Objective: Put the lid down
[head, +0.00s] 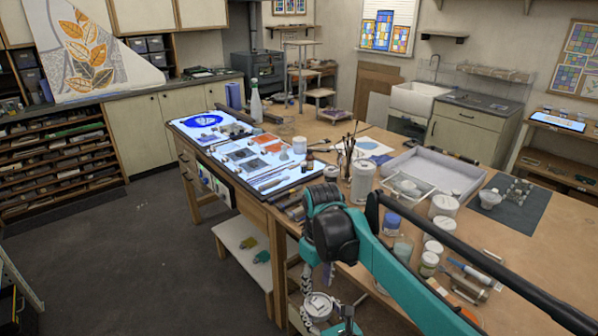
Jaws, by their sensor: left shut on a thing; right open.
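My teal and black arm (335,232) reaches in from the lower right over the front edge of the workbench (535,265). I cannot pick out a loose lid.
A blue-topped jar (391,222) and a tall white canister (361,182) stand behind the arm. A shallow grey tray (462,176) and a dark mat (527,208) lie farther back. A lit panel (192,121) holds glass pieces at the left. The floor (150,240) at left is clear.

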